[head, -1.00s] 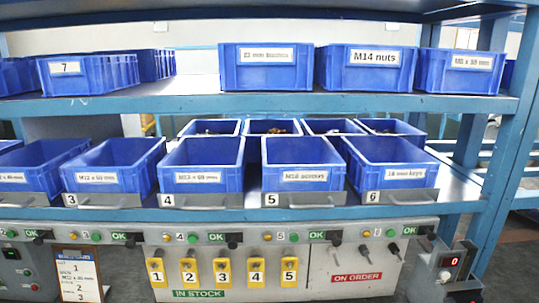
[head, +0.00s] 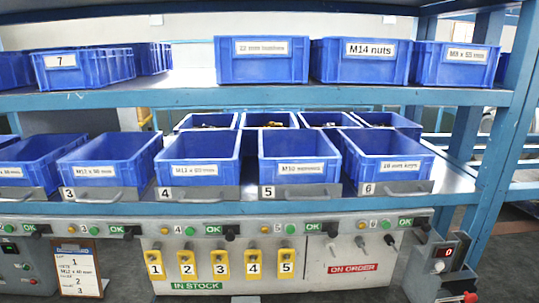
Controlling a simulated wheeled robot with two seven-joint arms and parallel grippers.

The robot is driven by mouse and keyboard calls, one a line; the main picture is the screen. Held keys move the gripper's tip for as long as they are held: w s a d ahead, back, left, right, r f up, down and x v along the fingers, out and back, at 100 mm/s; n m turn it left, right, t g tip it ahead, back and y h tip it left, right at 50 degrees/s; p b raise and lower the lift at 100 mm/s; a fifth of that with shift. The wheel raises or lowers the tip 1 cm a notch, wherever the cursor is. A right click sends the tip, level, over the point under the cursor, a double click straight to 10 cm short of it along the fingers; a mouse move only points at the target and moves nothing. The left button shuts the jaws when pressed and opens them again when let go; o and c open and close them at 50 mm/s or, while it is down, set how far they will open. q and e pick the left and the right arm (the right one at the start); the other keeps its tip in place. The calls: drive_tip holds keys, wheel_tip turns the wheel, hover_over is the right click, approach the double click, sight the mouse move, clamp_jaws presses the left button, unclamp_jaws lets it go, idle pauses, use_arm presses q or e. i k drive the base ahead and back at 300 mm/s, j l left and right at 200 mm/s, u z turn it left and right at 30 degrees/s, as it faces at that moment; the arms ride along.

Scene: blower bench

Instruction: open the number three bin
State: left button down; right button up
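The number three bin (head: 110,163) is an open-topped blue bin at the left of the lower shelf. A plate marked 3 with a pull handle (head: 103,196) runs along its lower front. Its label begins with M12; the rest is too blurred to read surely. Its inside looks empty from here. It sits in line with the bins beside it. Neither my left nor my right gripper is in view.
Bins four (head: 200,160), five (head: 299,158) and six (head: 387,155) stand to the right. Below are a grey control panel (head: 330,243) with knobs, yellow numbered tags (head: 219,264) and a clipboard (head: 77,268). Blue uprights (head: 497,170) bound the right side.

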sight(111, 167)
drive_tip(key=u, duration=1.25)
